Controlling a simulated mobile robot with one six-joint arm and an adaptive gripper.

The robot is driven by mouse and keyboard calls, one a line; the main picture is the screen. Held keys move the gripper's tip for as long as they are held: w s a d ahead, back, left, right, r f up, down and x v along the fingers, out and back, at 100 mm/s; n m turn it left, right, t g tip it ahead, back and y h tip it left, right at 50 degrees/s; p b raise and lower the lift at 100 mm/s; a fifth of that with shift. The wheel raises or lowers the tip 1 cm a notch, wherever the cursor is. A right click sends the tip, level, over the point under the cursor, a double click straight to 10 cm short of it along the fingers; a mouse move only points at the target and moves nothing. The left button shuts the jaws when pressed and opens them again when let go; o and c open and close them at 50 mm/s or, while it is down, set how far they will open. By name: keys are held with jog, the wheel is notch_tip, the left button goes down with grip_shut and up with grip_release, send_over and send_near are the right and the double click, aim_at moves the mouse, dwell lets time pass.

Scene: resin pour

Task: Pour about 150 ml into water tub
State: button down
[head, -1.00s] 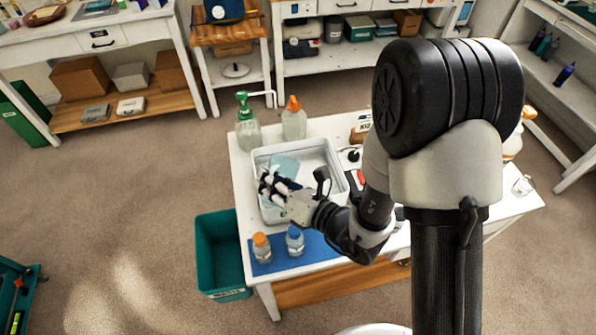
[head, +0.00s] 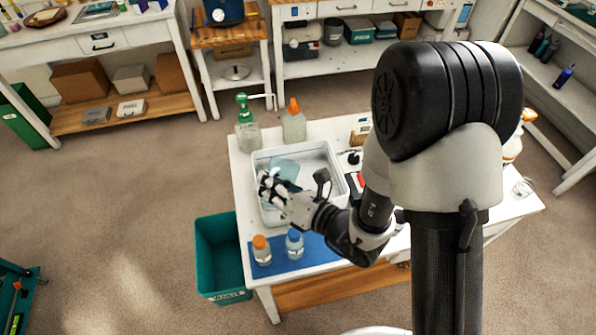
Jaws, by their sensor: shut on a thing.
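The water tub (head: 312,154) is a white, open rectangular bin on the white table, in the middle of the head view. My gripper (head: 271,186) is over the left part of the tub, shut on a clear, bluish cup (head: 285,169). The cup looks tilted, and its lower parts are partly hidden by the fingers. I cannot tell the level of liquid in the cup or the tub, nor whether any stream is falling.
A green pump bottle (head: 248,125) and an orange-capped bottle (head: 294,122) stand behind the tub. A teal waste bin (head: 220,255) is on the floor at left.

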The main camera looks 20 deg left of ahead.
jog(key=shift+s+f+b, duration=0.1)
jog(key=shift+b, duration=0.25)
dwell(0.5)
jog(key=b, duration=0.1)
jog(key=s+n+b, duration=0.1)
jog(key=shift+s+a+f+n+t+b, duration=0.15)
jog(key=shift+s+f+n+t+b, duration=0.15)
jog(key=shift+t+b, duration=0.1)
jog(key=shift+s+r+p, duration=0.2)
jog(key=shift+r+p, duration=0.2)
jog(key=shift+p, duration=0.85)
jog(key=s+f+n+t+y, duration=0.1)
jog(key=s+f+n, duration=0.3)
jog(key=n, duration=0.1)
jog(key=shift+s+a+f+n+y+b, duration=0.15)
jog(key=shift+a+f+n+y+b, duration=0.15)
jog(key=shift+a+n+b, duration=0.1)
jog(key=shift+r, duration=0.1)
jog(key=shift+d, duration=0.15)
dwell(1.0)
